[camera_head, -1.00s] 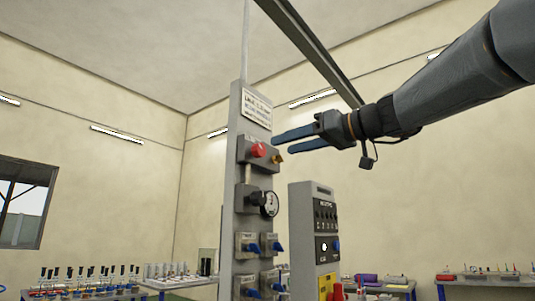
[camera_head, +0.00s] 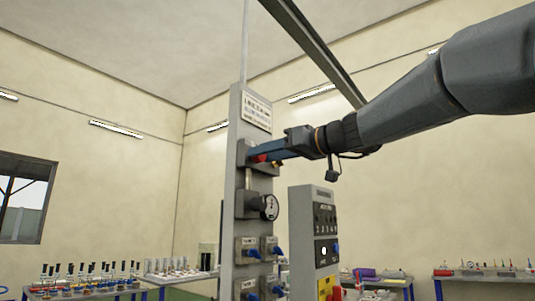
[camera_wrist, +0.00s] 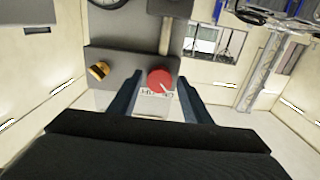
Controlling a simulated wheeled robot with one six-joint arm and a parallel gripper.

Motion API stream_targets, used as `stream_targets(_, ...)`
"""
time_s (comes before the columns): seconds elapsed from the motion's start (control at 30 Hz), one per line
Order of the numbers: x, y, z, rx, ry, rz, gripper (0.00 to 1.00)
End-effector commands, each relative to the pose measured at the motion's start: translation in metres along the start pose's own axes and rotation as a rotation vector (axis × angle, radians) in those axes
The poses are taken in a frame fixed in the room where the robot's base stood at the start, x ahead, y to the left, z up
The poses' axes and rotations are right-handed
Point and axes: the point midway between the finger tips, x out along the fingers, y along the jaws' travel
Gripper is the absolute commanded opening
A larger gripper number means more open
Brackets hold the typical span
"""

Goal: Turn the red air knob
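The red air knob (camera_head: 260,158) sits on a grey box (camera_head: 242,152) near the top of the tall grey panel post (camera_head: 236,116). In the head view my gripper (camera_head: 253,155) reaches the knob from the right, and its blue fingers cover most of it. In the wrist view the round red knob (camera_wrist: 160,80), with a white mark, lies between the two fingertips of my open gripper (camera_wrist: 159,78). A gap shows on both sides of it. Whether the fingers touch the box face cannot be told.
A small yellow-orange fitting (camera_wrist: 98,70) sticks out beside the knob. Below it are a round gauge (camera_head: 269,207) and several blue-handled valves (camera_head: 252,252). A grey control box (camera_head: 313,222) stands right of the post. Work tables with small parts stand farther back.

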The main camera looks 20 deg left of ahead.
Motion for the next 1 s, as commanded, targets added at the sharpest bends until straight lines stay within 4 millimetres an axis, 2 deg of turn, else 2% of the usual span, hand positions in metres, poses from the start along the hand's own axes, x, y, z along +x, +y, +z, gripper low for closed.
stream_targets(0.03, -0.0002, 0.0001, 0.0, 0.0, 0.0, 0.0, 0.35)
stream_targets(0.2, -0.0002, 0.0, 0.0001, 0.0, 0.0, 0.0, 0.09)
stream_targets(0.57, -0.0001, 0.0, 0.0016, 0.057, -0.001, -0.001, 0.09)
stream_targets(1.0, 0.0002, 0.0, 0.002, 0.401, 0.0, -0.001, 0.09)
